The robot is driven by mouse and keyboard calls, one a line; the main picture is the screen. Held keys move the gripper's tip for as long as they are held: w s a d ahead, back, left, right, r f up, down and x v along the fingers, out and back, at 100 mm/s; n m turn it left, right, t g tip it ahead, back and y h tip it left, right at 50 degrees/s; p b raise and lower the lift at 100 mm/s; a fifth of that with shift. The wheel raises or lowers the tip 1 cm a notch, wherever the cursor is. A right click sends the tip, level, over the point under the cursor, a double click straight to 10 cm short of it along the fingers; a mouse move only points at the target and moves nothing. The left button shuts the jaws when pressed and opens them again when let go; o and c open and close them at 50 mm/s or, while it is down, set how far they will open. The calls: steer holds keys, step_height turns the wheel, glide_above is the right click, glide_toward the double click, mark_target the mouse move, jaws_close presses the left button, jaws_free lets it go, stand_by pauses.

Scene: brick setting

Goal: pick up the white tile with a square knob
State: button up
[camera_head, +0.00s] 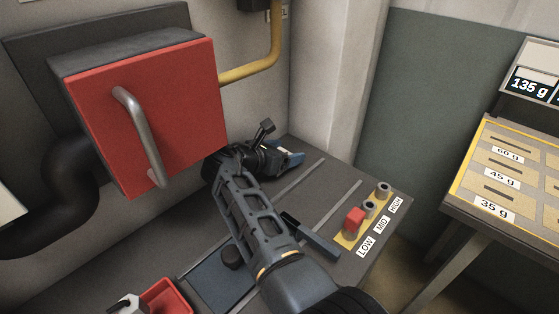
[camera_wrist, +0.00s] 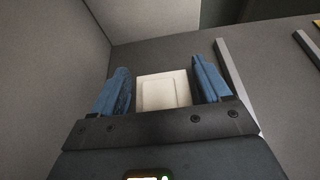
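The white tile (camera_wrist: 162,91) shows in the wrist view, with a raised square outline on its face. It lies between the two blue fingers of my gripper (camera_wrist: 160,70). The fingers stand apart on either side of it, with a narrow gap at the left and a very thin one at the right. My gripper is open. In the head view, my gripper (camera_head: 289,159) is low over the back of the dark counter, near the wall corner.
A red-doored box (camera_head: 150,110) with a metal handle hangs above the counter (camera_head: 327,187) at left. A red lever (camera_head: 353,221) stands by LOW, MID and HIGH labels at right. A red tray (camera_head: 165,297) is at bottom left. Metal strips cross the counter.

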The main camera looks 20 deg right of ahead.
steer(key=c, duration=0.8)
steer(key=shift+c, duration=0.2)
